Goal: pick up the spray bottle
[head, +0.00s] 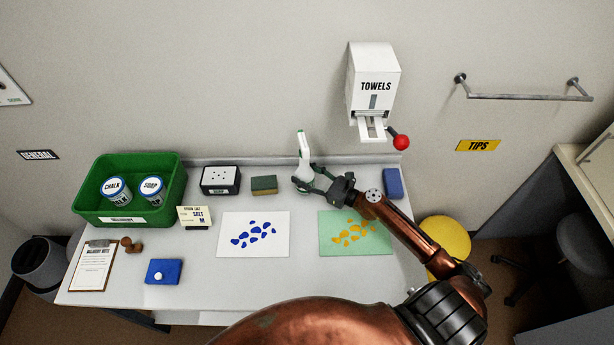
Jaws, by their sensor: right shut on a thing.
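The spray bottle (304,156) is white with a small green part at its top. It stands near the back edge of the bench, roughly upright, below and left of the towel dispenser. My right gripper (308,181) reaches in from the right and is shut on the lower part of the bottle. The fingers hide some of the bottle's lower body, and I cannot tell whether its base touches the bench. My left gripper is not in view.
A green-and-yellow sponge (264,185) and a black-and-white box (220,180) stand left of the bottle. A green bin (170,205) holds chalk and soap cans. A white sheet (282,247) and a green sheet (327,246) lie in front. The towel dispenser (373,70) hangs above.

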